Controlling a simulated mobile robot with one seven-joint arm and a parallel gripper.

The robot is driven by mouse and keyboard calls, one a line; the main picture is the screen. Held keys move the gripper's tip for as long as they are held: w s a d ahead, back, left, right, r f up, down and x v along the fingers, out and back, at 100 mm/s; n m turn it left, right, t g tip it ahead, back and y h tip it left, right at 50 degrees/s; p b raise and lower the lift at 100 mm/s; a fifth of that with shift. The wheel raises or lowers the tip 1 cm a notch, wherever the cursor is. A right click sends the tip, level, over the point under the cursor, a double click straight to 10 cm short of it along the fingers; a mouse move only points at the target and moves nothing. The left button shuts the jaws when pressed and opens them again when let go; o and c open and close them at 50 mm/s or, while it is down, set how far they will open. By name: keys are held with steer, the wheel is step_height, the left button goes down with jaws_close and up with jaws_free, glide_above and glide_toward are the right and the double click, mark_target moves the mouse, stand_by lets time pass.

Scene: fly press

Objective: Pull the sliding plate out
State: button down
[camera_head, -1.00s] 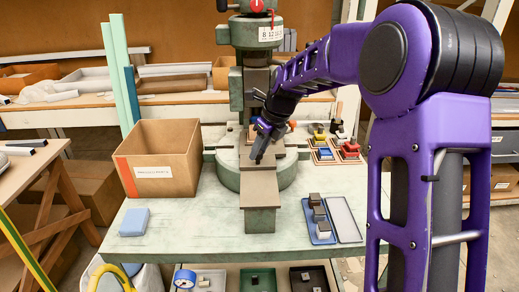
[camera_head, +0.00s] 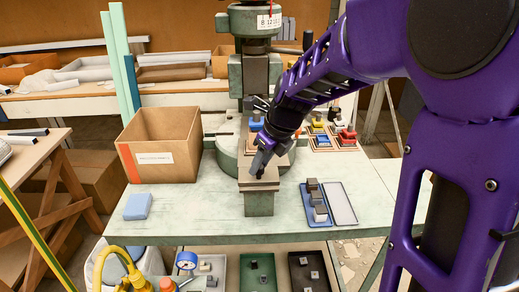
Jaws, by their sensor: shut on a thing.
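The green fly press stands at the centre of the bench, with a slide guide (camera_head: 259,204) jutting toward me. The sliding plate (camera_head: 245,174) is a flat brown-grey strip lying along this guide, its front end near the guide's front edge. My gripper (camera_head: 258,172) reaches down from the right and is shut on the plate near its front end. The fingers and wrist hide the exact grip and much of the plate. A blue piece (camera_head: 256,123) sits behind my wrist, below the press ram (camera_head: 255,75).
An open cardboard box (camera_head: 158,160) and a blue block (camera_head: 137,206) are on the left. A blue tray (camera_head: 317,203) with grey blocks and a pale tray (camera_head: 342,203) lie on the right. The bench (camera_head: 195,215) in front is mostly clear.

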steer(key=shift+s, duration=2.25)
steer(key=c, duration=0.6)
jaws_free()
steer(key=shift+o, duration=0.2)
steer(key=shift+r, duration=0.1)
